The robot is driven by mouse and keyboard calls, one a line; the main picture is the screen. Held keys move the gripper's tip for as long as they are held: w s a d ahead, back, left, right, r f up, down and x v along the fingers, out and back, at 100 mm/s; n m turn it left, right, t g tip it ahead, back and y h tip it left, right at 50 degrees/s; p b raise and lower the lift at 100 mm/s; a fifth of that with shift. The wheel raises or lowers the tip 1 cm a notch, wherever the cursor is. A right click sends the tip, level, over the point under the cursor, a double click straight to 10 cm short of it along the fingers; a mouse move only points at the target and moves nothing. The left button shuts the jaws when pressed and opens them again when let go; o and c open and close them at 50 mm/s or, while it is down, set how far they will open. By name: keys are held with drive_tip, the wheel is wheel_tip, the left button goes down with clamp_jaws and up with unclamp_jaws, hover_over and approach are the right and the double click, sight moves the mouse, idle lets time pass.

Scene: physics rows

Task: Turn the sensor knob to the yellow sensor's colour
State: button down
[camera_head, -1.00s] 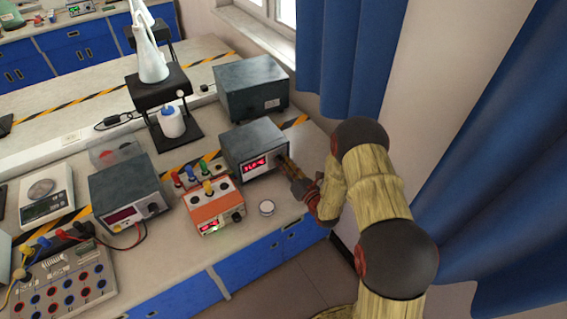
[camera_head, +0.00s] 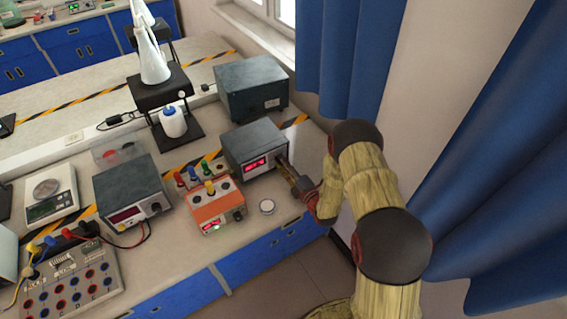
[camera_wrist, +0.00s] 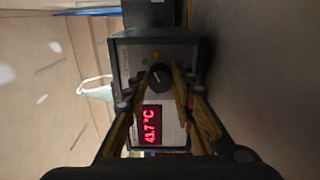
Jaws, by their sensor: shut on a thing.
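The grey device (camera_head: 250,141) with a red digital display (camera_head: 256,164) stands on the bench left of my arm. In the wrist view its dark round knob (camera_wrist: 159,77) sits between my fingertips, and my gripper (camera_wrist: 160,84) is shut on it. Small green and orange marks (camera_wrist: 146,62) lie around the knob. The display in the wrist view (camera_wrist: 151,124) appears to read 41.7 °C. My gripper in the head view (camera_head: 284,166) reaches the device's front from the right.
A larger grey box (camera_head: 250,88) stands behind the device. Blue curtains (camera_head: 345,60) hang at the right. The bench's front edge is close.

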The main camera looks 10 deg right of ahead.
drive_tip(key=shift+f+m+p, duration=0.1)
drive_tip(key=shift+m+p, duration=0.25)
drive_tip(key=shift+m, duration=1.15)
drive_tip(key=c, duration=1.5)
unclamp_jaws()
drive_tip(key=v, duration=1.2)
